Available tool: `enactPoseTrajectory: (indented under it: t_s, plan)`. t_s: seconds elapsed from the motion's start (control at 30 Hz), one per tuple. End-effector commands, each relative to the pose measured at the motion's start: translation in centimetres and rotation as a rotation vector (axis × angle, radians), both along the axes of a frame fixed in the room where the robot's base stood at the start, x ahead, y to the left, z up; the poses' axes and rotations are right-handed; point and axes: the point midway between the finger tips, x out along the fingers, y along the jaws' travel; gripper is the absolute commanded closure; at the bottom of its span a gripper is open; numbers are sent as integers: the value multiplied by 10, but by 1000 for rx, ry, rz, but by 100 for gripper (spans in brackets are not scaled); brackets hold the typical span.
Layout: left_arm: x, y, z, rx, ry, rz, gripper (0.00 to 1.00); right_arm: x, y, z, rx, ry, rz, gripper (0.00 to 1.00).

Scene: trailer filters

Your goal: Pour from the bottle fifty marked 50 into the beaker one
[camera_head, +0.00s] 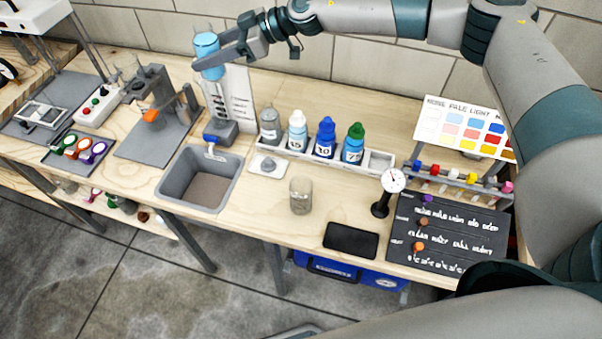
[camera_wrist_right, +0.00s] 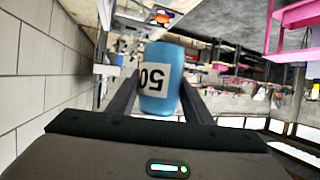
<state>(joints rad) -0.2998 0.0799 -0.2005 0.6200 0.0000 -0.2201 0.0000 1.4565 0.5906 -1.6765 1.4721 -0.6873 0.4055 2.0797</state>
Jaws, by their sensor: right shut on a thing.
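The bottle fifty (camera_head: 207,45) is light blue and is held high above the back of the bench, in front of a white printed card. In the right wrist view the bottle (camera_wrist_right: 158,80) shows its white label, with the 50 upside down in the picture. My right gripper (camera_head: 218,54) is shut on it, with one finger on each side. I cannot tell whether it is tilted. A clear beaker (camera_head: 300,196) stands upright on the bench front, well apart from the bottle; no mark on it is readable. My left gripper is not in view.
A rack (camera_head: 318,158) holds several bottles, including a blue one marked 10. A grey sink (camera_head: 201,178) lies left of the beaker. A dial gauge (camera_head: 388,190), a black pad (camera_head: 351,240) and a dark board (camera_head: 450,235) stand to its right. Bench is clear around the beaker.

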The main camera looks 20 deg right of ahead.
Motion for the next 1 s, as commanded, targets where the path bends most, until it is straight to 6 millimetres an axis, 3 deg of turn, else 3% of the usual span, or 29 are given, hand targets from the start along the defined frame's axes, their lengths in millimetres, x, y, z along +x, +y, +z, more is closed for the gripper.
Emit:
enactPoseTrajectory:
  t_s: [0.33, 0.57, 0.8, 1.0]
  plan:
    - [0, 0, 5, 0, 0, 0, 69, -17, -5, -40, 6, 2, 150, 90]
    - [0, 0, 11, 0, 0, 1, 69, -42, -23, -88, 7, 4, 315, 90]
    - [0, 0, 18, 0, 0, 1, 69, -80, -66, -145, 6, 3, 506, 90]
    - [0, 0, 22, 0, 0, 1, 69, -113, -112, -179, 4, 0, 632, 90]
